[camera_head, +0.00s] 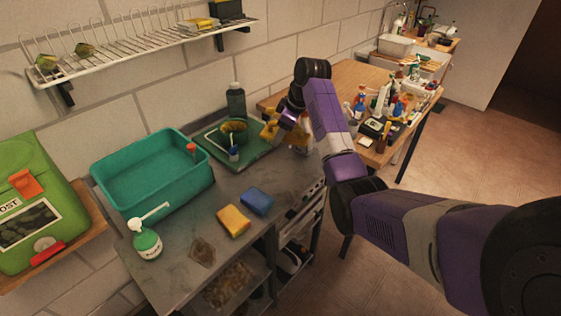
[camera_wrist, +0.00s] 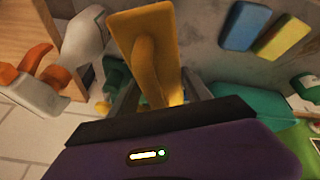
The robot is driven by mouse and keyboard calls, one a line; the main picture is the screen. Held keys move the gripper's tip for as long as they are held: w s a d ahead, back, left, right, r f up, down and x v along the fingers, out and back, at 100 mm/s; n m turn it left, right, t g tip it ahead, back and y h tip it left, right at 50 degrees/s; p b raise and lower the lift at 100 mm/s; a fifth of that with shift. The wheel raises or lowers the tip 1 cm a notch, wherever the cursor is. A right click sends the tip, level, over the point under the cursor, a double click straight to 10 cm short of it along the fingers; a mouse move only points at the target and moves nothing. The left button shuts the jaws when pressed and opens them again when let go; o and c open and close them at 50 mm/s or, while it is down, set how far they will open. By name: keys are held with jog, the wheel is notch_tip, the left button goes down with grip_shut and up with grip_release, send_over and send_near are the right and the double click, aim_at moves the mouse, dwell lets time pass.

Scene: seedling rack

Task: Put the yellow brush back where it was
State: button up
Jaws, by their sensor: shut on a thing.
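The yellow brush (camera_wrist: 150,45) is between the fingers of my gripper (camera_wrist: 155,98), which is shut on it. It has a flat, broad yellow body with a curved handle. In the head view the brush (camera_head: 269,131) shows at the right end of the grey bench, beside the green tray (camera_head: 262,150). My gripper (camera_head: 284,124) is partly hidden there by its own wrist and arm. I cannot tell whether the brush touches the bench.
On the bench stand a teal tub (camera_head: 150,200), a pump bottle (camera_head: 147,243), a yellow sponge (camera_head: 234,221), a blue sponge (camera_head: 257,201) and a dark bottle (camera_head: 236,101). A potted plant (camera_head: 233,132) stands on the green tray. A wooden table (camera_head: 350,80) with several bottles lies beyond.

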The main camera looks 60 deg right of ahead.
aim_at(295, 139)
notch_tip(295, 139, down, 13)
jog(key=shift+r+p, duration=0.1)
jog(key=shift+p, duration=0.65)
jog(key=o, duration=1.3)
jog(key=b+v, duration=0.1)
jog(key=v, duration=1.1)
jog(key=shift+r, duration=0.1)
